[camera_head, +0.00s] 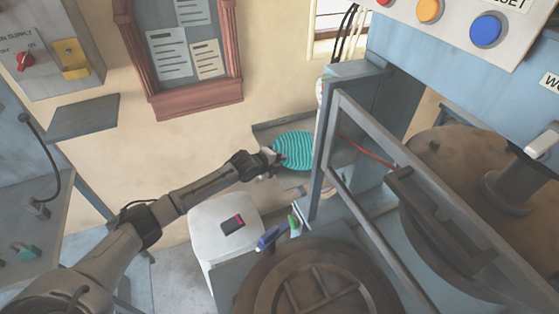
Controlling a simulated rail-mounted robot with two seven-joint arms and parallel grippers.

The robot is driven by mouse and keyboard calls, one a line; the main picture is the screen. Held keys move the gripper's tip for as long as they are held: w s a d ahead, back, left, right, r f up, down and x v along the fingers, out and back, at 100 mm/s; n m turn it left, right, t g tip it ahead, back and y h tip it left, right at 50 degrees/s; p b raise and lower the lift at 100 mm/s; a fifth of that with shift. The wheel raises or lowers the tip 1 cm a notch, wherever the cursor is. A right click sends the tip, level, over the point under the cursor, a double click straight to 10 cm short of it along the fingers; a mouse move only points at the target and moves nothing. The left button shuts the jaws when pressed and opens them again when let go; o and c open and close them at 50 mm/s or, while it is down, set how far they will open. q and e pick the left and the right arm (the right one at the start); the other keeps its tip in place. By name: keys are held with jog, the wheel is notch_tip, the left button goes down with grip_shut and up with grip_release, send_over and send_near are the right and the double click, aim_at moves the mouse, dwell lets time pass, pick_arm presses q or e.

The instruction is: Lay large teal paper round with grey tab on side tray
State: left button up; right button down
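The large teal paper round (295,149), with a ribbed surface, shows at the middle of the head view. It is over the grey side tray (266,131) against the wall; I cannot tell whether it rests on the tray. My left gripper (274,157) is at the left edge of the round, overlapping it. The fingers are too small to tell whether they are shut on it. The grey tab is not visible, perhaps hidden by the gripper. My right gripper is not in view.
A blue press frame (333,150) stands close to the right of the round. A white stool (210,214) with a dark pink-marked object (232,224) is below my arm. A round brown plate (262,292) lies in front. A notice board (188,98) hangs above.

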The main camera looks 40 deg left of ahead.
pick_arm(q)
jog(key=shift+s+f, duration=0.25)
jog(key=shift+f, duration=0.25)
jog(key=shift+s+a+r, duration=0.1)
jog(key=shift+s+r, duration=0.05)
jog(key=shift+r, duration=0.2)
jog(key=p+v, duration=0.4)
jog(key=v, duration=0.9)
jog(key=shift+r, duration=0.3)
